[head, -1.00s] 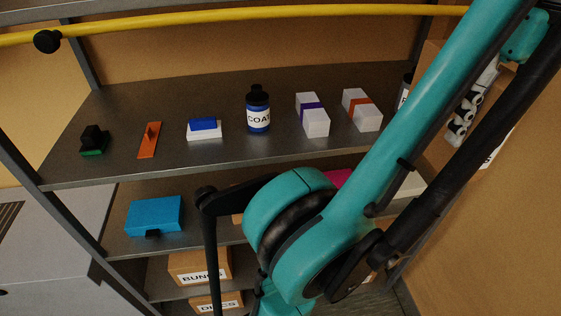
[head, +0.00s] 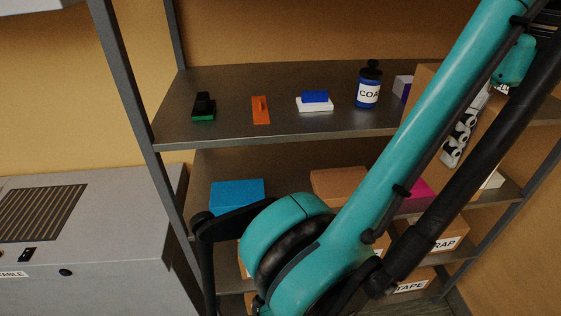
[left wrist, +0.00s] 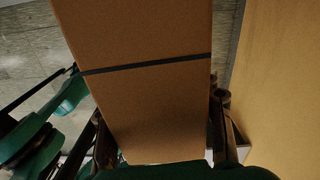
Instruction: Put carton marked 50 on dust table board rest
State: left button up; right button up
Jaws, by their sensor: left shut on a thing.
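A brown carton (left wrist: 150,105) with a dark strap across it fills the middle of the left wrist view. My left gripper (left wrist: 162,128) is shut on it, with a dark finger on each side. In the head view the brown carton (head: 424,80) shows at the right, partly behind my teal arm; no 50 mark is readable. The grey dust table (head: 110,215) stands at the lower left, with a slatted dark grille (head: 40,213) on top and a label partly reading "ABLE". My right gripper is not in view.
A grey shelf unit (head: 240,140) stands beside the dust table. Its upper shelf holds a green-and-black block (head: 204,107), an orange tool (head: 260,110), a blue-and-white block (head: 315,101) and a blue bottle (head: 368,88). A blue box (head: 237,193) and cartons fill lower shelves. The dust table's visible top looks clear.

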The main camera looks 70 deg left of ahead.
aim_at(120, 217)
jog(key=k+j+u, duration=0.25)
jog(key=k+j, duration=0.35)
jog(key=k, duration=0.2)
jog(key=k+j+u, duration=0.25)
jog(key=k+j, duration=0.45)
jog(key=j+u, duration=0.15)
jog(key=j, duration=0.55)
jog(key=k+j+u, duration=0.1)
jog(key=j, duration=0.6)
